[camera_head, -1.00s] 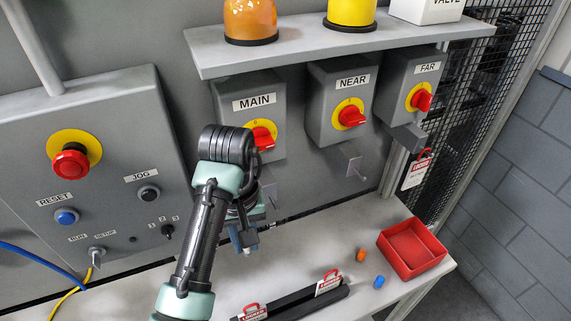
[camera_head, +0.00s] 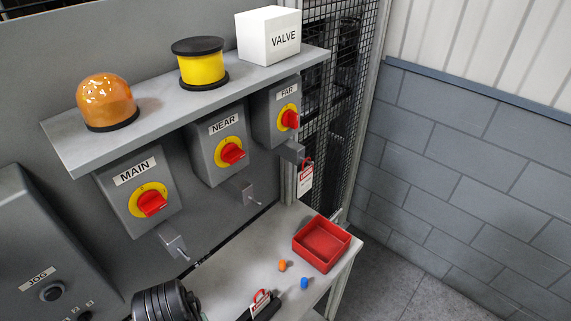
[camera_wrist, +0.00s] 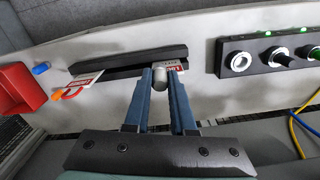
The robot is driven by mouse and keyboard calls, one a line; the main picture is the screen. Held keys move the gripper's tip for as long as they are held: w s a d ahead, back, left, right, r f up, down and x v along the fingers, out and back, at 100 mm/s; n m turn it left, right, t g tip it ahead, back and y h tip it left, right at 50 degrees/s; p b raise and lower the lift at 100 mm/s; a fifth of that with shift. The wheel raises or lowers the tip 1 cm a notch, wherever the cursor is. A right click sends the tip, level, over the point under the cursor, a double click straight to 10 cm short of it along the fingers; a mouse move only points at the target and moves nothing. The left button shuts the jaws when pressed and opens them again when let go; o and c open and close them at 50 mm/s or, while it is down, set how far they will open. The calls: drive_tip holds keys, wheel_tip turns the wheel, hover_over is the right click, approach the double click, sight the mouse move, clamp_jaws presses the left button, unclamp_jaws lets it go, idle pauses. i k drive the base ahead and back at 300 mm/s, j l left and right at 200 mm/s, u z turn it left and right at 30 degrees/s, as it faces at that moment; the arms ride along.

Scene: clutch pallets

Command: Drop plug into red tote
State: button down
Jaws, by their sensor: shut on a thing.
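My gripper (camera_wrist: 160,75) is shut on a small grey-white cylinder, seemingly the plug (camera_wrist: 160,83), held between the fingertips in the wrist view. It is over the bench, in front of the black rack. The red tote (camera_head: 319,242) sits at the right end of the bench, open at the top, and its inside looks empty in the head view. Part of the tote also shows at the left edge of the wrist view (camera_wrist: 14,88), well apart from my gripper. The head view shows only part of my arm at the bottom; my gripper is out of that view.
An orange piece (camera_head: 282,265) and a blue piece (camera_head: 304,283) lie beside the tote. A black rack (camera_wrist: 120,62) holds red-and-white lock tags. Switch boxes (camera_head: 218,145) hang under a shelf (camera_head: 150,118). A black panel with round buttons (camera_wrist: 268,58) is right in the wrist view.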

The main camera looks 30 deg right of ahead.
sight(327, 249)
drive_tip(key=j+z, duration=0.2)
drive_tip(key=z, duration=0.25)
drive_tip(key=j+z, duration=0.15)
drive_tip(key=z, duration=0.35)
